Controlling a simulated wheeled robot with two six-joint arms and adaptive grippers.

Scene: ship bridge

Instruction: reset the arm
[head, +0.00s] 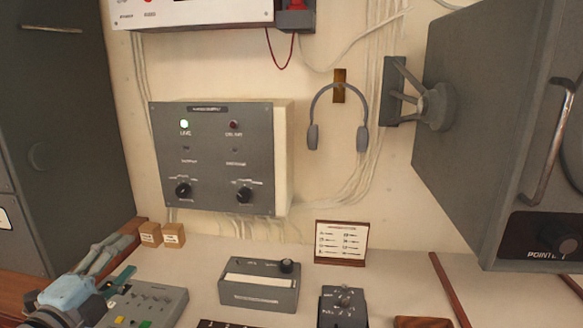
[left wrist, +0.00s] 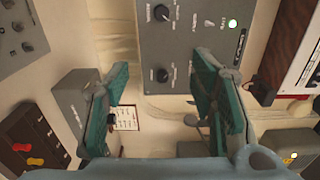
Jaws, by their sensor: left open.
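My left gripper (head: 120,262) is at the lower left of the head view, above the desk beside the grey panel with several buttons. In the left wrist view its two teal-padded fingers (left wrist: 165,105) stand wide apart, with nothing held between them. The grey wall box with two black knobs (head: 212,158) is up and to the right of the gripper in the head view. This box (left wrist: 195,75) also shows beyond the fingers in the left wrist view. My right gripper is not in view.
The button panel (head: 150,305) is close to my left gripper. Two small tan blocks (head: 162,235) stand behind it. A grey desk box (head: 258,290), a placard (head: 341,243) and a lever unit (head: 343,308) stand further right. Headphones (head: 338,100) hang on the wall. A large grey cabinet (head: 480,120) juts out at right.

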